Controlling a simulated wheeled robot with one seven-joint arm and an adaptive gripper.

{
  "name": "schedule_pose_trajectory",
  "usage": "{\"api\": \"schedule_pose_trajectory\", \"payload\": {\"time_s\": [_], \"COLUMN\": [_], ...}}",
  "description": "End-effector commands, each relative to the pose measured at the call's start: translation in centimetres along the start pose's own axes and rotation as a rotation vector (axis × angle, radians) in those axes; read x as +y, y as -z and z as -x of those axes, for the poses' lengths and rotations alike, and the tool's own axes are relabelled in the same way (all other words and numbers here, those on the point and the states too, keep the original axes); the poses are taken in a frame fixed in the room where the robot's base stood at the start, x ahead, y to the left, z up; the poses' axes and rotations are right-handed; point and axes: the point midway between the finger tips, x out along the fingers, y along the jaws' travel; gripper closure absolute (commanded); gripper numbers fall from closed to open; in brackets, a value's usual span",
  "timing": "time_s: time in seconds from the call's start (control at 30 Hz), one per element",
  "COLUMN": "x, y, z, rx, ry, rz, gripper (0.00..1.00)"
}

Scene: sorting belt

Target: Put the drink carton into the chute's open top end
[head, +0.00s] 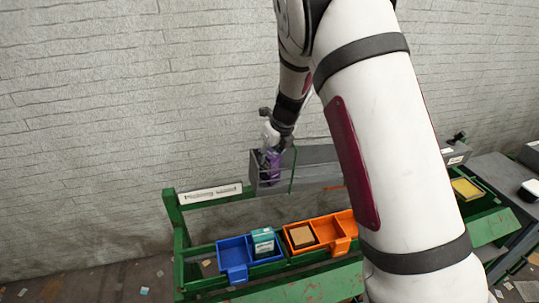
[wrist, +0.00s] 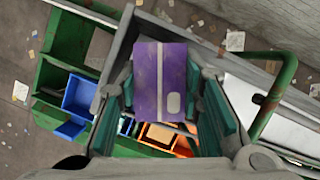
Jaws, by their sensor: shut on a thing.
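The drink carton (wrist: 158,82) is purple with a pale stripe and a light patch. My gripper (wrist: 165,95) is shut on it, with a teal finger pad on each side. In the head view my gripper (head: 272,148) points down at the left end of the grey chute (head: 318,176), and the purple carton (head: 271,168) shows below the fingers, at that end. I cannot tell whether the carton is above the chute's open top or partly inside its walls. The arm hides part of the chute's right side.
A blue bin (head: 235,262) holds a teal box (head: 263,242), and an orange bin (head: 330,228) holds a brown box (head: 301,237). They stand on a green frame (head: 183,240) below the chute. A green curved bar (wrist: 275,92) is right of my gripper in the wrist view.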

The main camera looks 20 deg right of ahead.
Motion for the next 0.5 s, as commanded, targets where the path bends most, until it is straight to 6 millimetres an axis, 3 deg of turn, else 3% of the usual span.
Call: {"api": "schedule_pose_trajectory", "payload": {"time_s": [0.4, 0.43, 0.47, 0.5], "x": [-0.01, -0.01, 0.0, 0.0], "y": [0.22, 0.23, 0.22, 0.22], "z": [-0.61, -0.63, -0.59, -0.57], "rx": [0.0, -0.001, -0.001, -0.001], "ry": [0.0, 0.0, 0.0, 0.0], "rz": [0.0, 0.0, 0.0, 0.0], "gripper": [0.78, 0.65, 0.58, 0.58]}}
